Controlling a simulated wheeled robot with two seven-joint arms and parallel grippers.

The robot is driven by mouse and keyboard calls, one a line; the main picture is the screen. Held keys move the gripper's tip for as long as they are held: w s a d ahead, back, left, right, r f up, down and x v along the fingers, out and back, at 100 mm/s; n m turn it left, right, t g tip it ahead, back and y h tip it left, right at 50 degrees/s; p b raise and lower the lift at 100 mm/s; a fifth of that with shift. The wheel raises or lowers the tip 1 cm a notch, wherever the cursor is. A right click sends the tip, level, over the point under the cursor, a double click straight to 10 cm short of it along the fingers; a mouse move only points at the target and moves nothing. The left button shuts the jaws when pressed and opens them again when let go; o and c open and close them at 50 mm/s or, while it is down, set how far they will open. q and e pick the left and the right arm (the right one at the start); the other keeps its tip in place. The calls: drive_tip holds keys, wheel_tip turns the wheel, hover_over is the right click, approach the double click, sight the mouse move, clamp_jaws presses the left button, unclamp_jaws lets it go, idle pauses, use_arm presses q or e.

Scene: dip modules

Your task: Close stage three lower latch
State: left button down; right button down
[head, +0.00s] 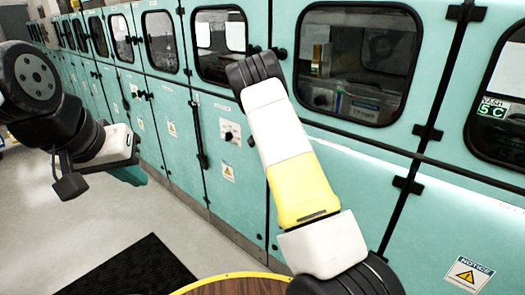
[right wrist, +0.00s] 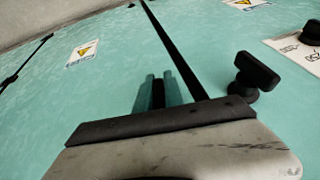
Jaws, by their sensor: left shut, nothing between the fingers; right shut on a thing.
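Black latches line the teal cabinet doors. One latch knob (right wrist: 255,75) stands right of my right gripper in the right wrist view, apart from it. In the head view a latch (head: 251,141) shows beside my right arm. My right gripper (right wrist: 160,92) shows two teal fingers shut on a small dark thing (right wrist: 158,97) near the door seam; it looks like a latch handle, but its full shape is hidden. The head view hides this gripper behind my arm. My left gripper (head: 132,175) is shut and empty at the left, away from the doors. I cannot tell which latch is stage three's lower one.
Teal cabinets (head: 405,170) with dark windows (head: 358,60) run along the wall. A round wooden table (head: 235,287) with a yellow rim stands at the front. A black mat (head: 135,275) lies on the clear grey floor (head: 120,215).

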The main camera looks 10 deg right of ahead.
drive_tip(key=shift+d+r+g+h, duration=0.3)
drive_tip(key=shift+d+g+h, duration=0.1)
drive_tip(key=shift+g+h, duration=0.25)
drive_tip(key=shift+w+r, duration=0.1)
drive_tip(key=c, duration=1.4)
unclamp_jaws()
drive_tip(key=shift+c, duration=0.2)
drive_tip(key=shift+d, duration=0.1)
drive_tip(key=shift+f, duration=0.2)
drive_tip(key=v, duration=0.8)
